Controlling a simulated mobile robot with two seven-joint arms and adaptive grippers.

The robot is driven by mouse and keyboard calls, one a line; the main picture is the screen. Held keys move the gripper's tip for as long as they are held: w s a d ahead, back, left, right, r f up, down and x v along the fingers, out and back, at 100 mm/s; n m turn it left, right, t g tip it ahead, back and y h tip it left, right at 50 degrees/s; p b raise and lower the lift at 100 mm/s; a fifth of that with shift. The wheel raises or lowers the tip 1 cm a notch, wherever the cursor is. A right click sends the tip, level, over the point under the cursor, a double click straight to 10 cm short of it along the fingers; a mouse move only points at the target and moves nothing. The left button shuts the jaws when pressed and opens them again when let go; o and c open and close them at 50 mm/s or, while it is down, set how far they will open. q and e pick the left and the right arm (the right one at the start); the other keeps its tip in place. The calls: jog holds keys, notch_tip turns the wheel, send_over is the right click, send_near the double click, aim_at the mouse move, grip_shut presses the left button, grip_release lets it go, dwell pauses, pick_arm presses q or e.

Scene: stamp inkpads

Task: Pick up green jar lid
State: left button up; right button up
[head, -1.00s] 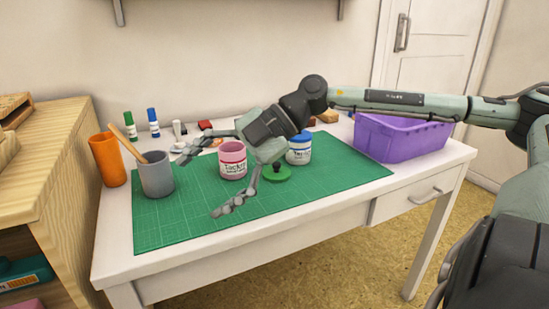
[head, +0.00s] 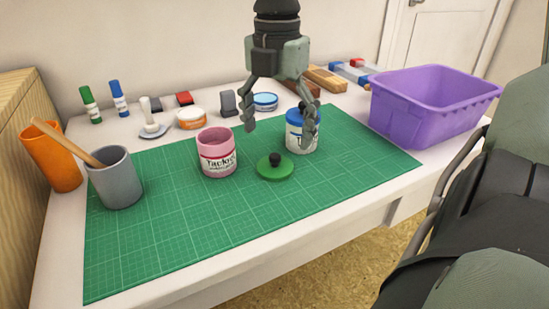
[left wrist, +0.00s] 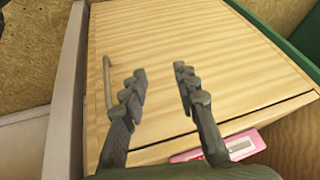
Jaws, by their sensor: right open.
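The green jar lid (head: 264,174) with a black knob lies on the green cutting mat (head: 160,235), in front of and between two jars. The pink jar (head: 217,163) has an open top and stands left of it. The white jar with a blue top (head: 297,139) stands behind it to the right. My right gripper (head: 279,130) is open, points down and hangs above and behind the lid; one finger covers part of the blue-topped jar. Whether that finger touches the jar I cannot tell. My left gripper (left wrist: 160,76) is open and empty above a wooden surface (left wrist: 210,45).
A grey cup (head: 118,186) with a wooden stick and an orange cup (head: 55,163) stand at the left. A purple bin (head: 425,112) is at the right. Glue sticks, stamps and inkpads (head: 191,119) line the back. The mat's front is clear.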

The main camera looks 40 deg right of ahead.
aim_at(276, 154)
notch_tip(276, 154, down, 6)
jog(key=shift+r, duration=0.2)
jog(key=c, duration=0.8)
